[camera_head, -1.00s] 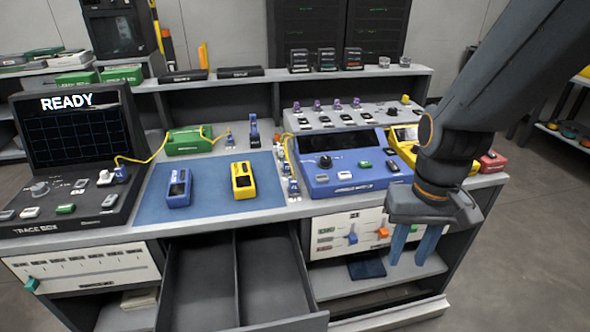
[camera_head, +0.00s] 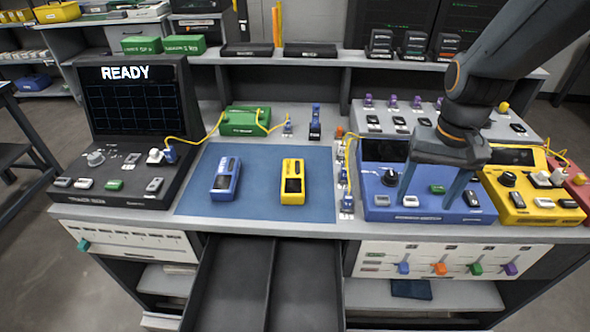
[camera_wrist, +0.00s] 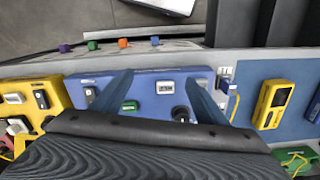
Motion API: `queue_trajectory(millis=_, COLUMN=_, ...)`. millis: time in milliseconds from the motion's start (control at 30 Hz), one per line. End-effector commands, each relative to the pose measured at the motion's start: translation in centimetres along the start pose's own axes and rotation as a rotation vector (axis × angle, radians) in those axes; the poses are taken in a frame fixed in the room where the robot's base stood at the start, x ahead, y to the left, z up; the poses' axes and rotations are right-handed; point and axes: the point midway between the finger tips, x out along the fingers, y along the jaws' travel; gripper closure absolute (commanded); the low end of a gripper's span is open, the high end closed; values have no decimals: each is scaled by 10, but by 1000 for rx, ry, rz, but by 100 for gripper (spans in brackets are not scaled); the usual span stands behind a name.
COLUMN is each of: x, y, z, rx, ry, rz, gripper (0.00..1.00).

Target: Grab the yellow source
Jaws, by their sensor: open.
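The yellow source (camera_head: 292,182) is a small handheld box with a dark screen, lying on the blue mat (camera_head: 255,207) in the head view. In the wrist view it lies at the right (camera_wrist: 273,102). A similar blue handheld box (camera_head: 226,179) lies to its left on the mat. My gripper (camera_head: 428,202) is open and empty, with two blue fingers pointing down over the front of the blue console (camera_head: 395,212), well to the right of the yellow source. The fingers also show in the wrist view (camera_wrist: 165,95).
A READY monitor unit (camera_head: 130,120) stands at the left. A green box (camera_head: 246,121) with a yellow cable sits behind the mat. A yellow console (camera_head: 525,195) stands right of the blue one. An open, empty two-part drawer (camera_head: 268,285) juts out below the mat.

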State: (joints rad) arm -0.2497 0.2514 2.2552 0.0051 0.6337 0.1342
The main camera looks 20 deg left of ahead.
Motion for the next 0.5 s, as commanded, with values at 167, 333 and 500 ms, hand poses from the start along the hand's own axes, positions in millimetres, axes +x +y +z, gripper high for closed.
queue_trajectory(millis=167, x=-13, y=-123, z=-47, rx=-122, ry=-5, rz=2, gripper=33)
queue_trajectory(millis=333, x=-9, y=-226, z=-59, rx=-198, ry=-4, rz=4, gripper=33)
queue_trajectory(millis=500, x=-2, y=-288, z=-57, rx=-238, ry=-2, rz=4, gripper=33)
